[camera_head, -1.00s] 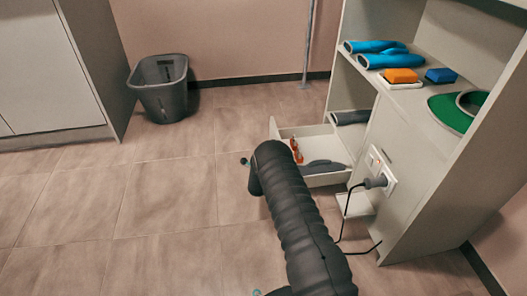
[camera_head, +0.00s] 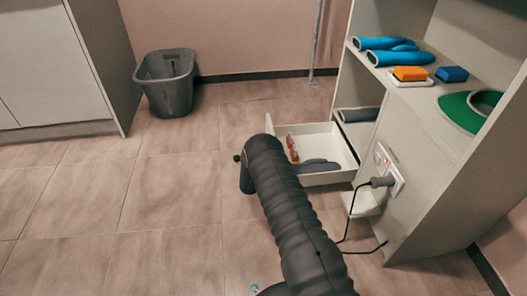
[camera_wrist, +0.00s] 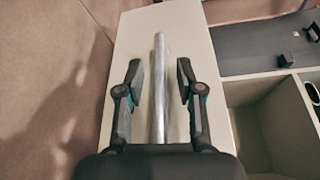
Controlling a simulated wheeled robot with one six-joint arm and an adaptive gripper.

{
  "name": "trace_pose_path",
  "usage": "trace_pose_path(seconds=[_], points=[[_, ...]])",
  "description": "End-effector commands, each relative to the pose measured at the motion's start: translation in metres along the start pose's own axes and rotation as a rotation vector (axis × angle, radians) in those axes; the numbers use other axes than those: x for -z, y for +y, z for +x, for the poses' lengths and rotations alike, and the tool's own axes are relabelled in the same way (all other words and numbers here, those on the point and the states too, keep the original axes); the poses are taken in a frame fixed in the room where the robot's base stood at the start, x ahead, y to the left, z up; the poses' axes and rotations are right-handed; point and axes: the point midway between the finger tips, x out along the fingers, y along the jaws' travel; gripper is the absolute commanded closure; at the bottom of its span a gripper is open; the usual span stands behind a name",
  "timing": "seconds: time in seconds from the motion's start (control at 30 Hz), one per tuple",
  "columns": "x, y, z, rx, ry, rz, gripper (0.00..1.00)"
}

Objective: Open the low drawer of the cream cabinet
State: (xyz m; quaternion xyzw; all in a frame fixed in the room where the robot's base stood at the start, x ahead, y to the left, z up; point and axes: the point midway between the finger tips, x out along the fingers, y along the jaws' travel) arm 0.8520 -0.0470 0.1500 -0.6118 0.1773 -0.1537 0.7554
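The low drawer (camera_head: 322,177) of the cream cabinet (camera_head: 430,135) stands pulled out in the head view, with orange-red and grey things inside. In the wrist view its pale front (camera_wrist: 207,50) carries a long silver bar handle (camera_wrist: 160,85). My gripper (camera_wrist: 160,75) is open, with one finger on each side of the handle and a gap visible on both sides. In the head view my arm hides the gripper and part of the drawer front.
A grey bin (camera_head: 167,82) stands by the back wall. Blue rolls (camera_head: 395,57), an orange block (camera_head: 410,73) and a green ring (camera_head: 462,112) lie on the cabinet shelf. Floor to the left is clear.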

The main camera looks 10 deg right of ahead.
Motion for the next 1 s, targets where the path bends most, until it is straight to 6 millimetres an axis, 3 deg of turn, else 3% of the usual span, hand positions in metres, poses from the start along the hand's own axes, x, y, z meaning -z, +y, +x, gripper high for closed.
trace_pose_path(seconds=[0.37, 0.8, 1.0], points=[[0.002, 0.000, -0.008, -0.002, 0.003, -0.001, 0.63], [0.001, 0.000, -0.088, -0.003, 0.001, -0.002, 0.63], [0.001, 0.000, -0.112, -0.001, 0.002, 0.000, 0.63]])
